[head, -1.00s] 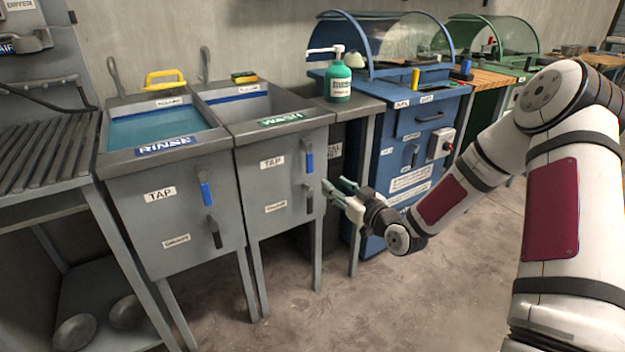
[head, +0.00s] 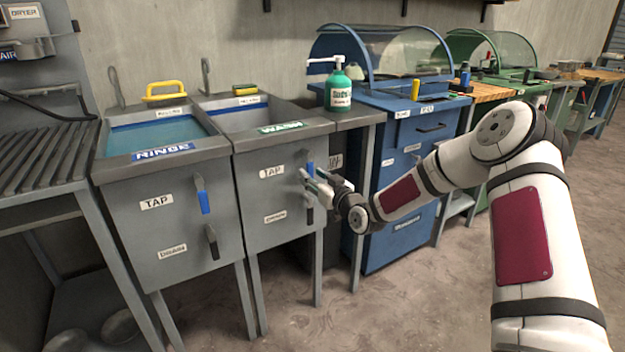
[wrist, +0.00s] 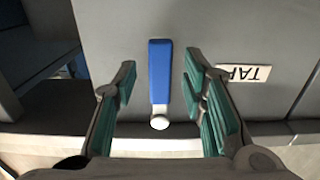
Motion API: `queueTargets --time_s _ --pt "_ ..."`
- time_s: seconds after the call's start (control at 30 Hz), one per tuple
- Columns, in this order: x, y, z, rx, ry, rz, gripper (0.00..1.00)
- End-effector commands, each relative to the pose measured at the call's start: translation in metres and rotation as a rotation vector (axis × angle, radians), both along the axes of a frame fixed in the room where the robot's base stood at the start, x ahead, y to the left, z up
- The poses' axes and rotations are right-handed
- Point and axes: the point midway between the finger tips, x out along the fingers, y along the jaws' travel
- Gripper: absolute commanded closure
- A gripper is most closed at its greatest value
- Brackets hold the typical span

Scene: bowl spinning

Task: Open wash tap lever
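The wash tap lever (head: 310,162) is a blue-ended handle on the front of the grey wash sink unit (head: 285,190), beside a TAP label (head: 271,171). In the wrist view the blue lever (wrist: 160,75) shows between the two green-padded fingers of my gripper (wrist: 158,95), with a gap on each side. My gripper (head: 308,182) is open in front of the wash unit, at the lever. In the head view it partly hides the lever and the drain handle (head: 310,214) below it.
The rinse sink (head: 160,128) stands at the left, with its own blue tap lever (head: 202,196) and dark drain handle (head: 212,241). A green soap bottle (head: 338,88) stands on the ledge right of the wash sink. A blue cabinet (head: 395,235) stands to the right.

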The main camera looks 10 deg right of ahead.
Motion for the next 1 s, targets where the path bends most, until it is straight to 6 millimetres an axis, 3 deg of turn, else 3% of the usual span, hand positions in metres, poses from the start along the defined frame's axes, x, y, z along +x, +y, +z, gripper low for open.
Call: queueTargets --time_s 0.4,0.57,1.0 --pt "0.0077 0.0026 0.0001 0.001 0.001 0.000 0.62" --pt "0.0075 0.0024 0.0001 0.001 0.001 0.000 0.98" --pt "0.0068 0.0047 0.0003 0.031 0.010 0.000 1.00"
